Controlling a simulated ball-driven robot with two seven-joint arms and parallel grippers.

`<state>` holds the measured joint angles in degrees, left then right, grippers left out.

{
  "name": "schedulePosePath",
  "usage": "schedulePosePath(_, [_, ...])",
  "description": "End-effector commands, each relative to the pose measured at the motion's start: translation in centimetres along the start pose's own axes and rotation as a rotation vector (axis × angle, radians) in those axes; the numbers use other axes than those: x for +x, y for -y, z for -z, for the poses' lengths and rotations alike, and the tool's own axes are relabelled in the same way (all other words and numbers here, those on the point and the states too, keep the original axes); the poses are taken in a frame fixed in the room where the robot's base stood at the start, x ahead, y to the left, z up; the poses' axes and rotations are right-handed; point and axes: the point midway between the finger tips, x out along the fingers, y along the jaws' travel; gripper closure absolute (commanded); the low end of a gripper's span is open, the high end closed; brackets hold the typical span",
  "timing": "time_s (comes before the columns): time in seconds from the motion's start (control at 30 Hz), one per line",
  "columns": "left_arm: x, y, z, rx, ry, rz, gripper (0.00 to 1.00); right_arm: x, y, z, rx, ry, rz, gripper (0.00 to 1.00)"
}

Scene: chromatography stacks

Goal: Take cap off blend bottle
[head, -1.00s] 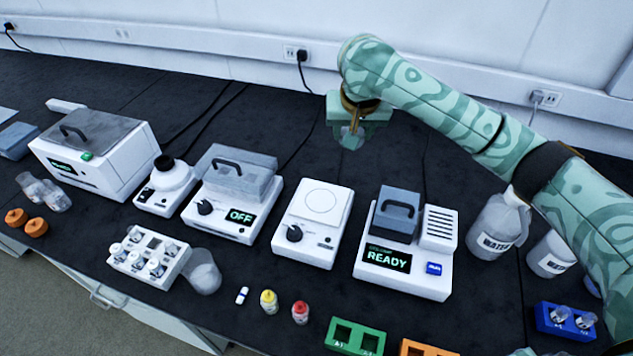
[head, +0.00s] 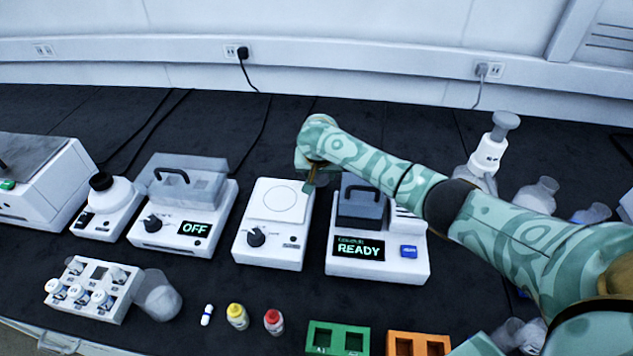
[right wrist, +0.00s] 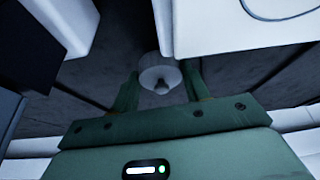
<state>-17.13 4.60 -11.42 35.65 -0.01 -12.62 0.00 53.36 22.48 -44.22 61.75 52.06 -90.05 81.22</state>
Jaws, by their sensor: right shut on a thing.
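My right gripper (head: 312,180) is low between the white stirrer plate and the device reading READY. In the right wrist view its two green fingers (right wrist: 158,90) are shut on a pale grey round piece (right wrist: 160,77) with a dark nub, which looks like a cap. The wrist hides this piece in the head view. I see no label that tells which bottle is the blend bottle. A yellow-capped bottle (head: 237,316) and a red-capped bottle (head: 274,321) stand upright at the bench front.
The stirrer plate (head: 268,240) and the READY device (head: 372,262) stand close on either side of the gripper. A white rack of vials (head: 105,275), a green rack (head: 337,337) and an orange rack (head: 420,343) are in front. The bench behind is mostly clear.

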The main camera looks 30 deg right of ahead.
Motion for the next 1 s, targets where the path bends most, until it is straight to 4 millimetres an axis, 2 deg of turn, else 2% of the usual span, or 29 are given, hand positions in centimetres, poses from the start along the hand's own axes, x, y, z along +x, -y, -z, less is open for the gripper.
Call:
schedulePosePath(0.03, [1.1, -0.1, -0.4, 0.0, 0.009, -0.003, 0.25, 1.6, -0.1, -0.7, -0.001, 0.004, -0.003, 0.81])
schedulePosePath(0.1, [1.3, -0.1, -0.5, 0.0, 0.011, -0.004, 0.25, 2.1, -0.1, -0.9, -0.001, 0.002, -0.002, 0.81])
schedulePosePath(0.3, [1.0, -0.1, -0.4, 0.0, 0.009, -0.003, 0.25, 1.7, 0.0, -0.7, 0.0, 0.0, 0.0, 0.81])
schedulePosePath(0.5, [1.0, -0.1, -0.4, 0.0, 0.01, -0.003, 0.25, 2.1, 0.0, -0.9, 0.001, 0.001, 0.001, 0.81])
schedulePosePath(0.53, [1.0, -0.1, -0.4, 0.0, 0.01, -0.003, 0.25, 2.1, 0.0, -0.9, 0.0, 0.001, 0.001, 0.49])
schedulePosePath(0.6, [1.0, -0.1, -0.4, 0.0, 0.01, -0.003, 0.25, 2.1, 0.0, -0.9, 0.0, 0.0, 0.001, 0.32])
schedulePosePath(0.9, [1.0, -0.2, -0.5, 0.001, 0.011, -0.004, 0.25, 1.9, 0.0, -0.8, 0.0, 0.0, 0.0, 0.32])
schedulePosePath(1.0, [0.3, -0.1, -0.3, 0.001, 0.006, -0.002, 0.25, 0.6, 0.0, -0.5, -0.001, -0.002, 0.002, 0.32])
